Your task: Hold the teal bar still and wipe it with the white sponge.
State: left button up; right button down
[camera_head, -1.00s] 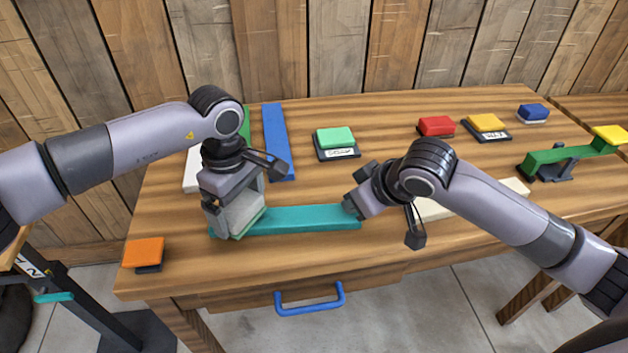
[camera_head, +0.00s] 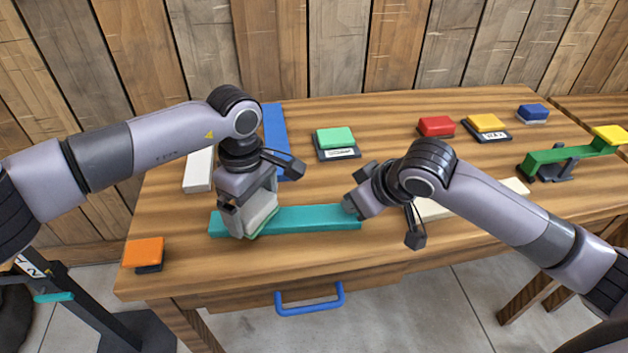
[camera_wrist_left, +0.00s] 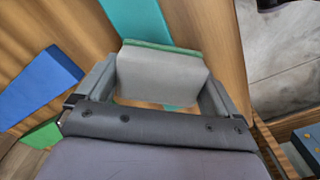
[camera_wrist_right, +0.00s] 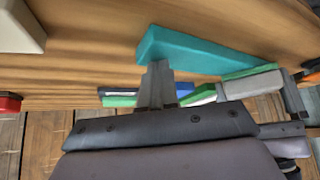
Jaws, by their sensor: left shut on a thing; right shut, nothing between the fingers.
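The teal bar (camera_head: 310,217) lies flat on the table near its front edge; it also shows in the left wrist view (camera_wrist_left: 137,20) and right wrist view (camera_wrist_right: 200,50). My left gripper (camera_head: 250,218) is shut on the white sponge (camera_head: 262,212), which has a green underside and sits on the bar left of its middle. The sponge shows between the fingers in the left wrist view (camera_wrist_left: 160,75). My right gripper (camera_head: 350,206) is shut and empty, its fingertips at the bar's right end, seemingly touching it.
A blue bar (camera_head: 275,135) and a white block (camera_head: 199,170) lie behind. An orange block (camera_head: 143,252) is at the left front corner. Green (camera_head: 335,138), red (camera_head: 436,126) and yellow (camera_head: 487,122) blocks stand toward the back. A cream bar (camera_head: 432,208) lies behind my right gripper.

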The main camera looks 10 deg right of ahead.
pick_arm(q)
jog(key=shift+s+d+f, duration=0.1)
jog(key=shift+s+d, duration=0.05)
jog(key=shift+d, duration=0.9)
jog(key=shift+s+d, duration=0.1)
jog(key=shift+d, duration=0.9)
pick_arm(e)
jog(key=shift+s+f, duration=0.15)
jog(key=shift+f, duration=0.2)
pick_arm(q)
jog(key=shift+r, duration=3.1)
notch_tip(320, 180, up, 4)
jog(key=p, duration=0.4)
pick_arm(e)
notch_tip(320, 180, up, 4)
jog(key=shift+f, duration=0.2)
pick_arm(q)
notch_tip(320, 180, up, 5)
jog(key=p, duration=0.5)
send_over(278, 217)
jog(key=shift+a+r, duration=0.1)
pick_arm(e)
jog(key=r, duration=0.4)
jog(key=shift+w, duration=0.2)
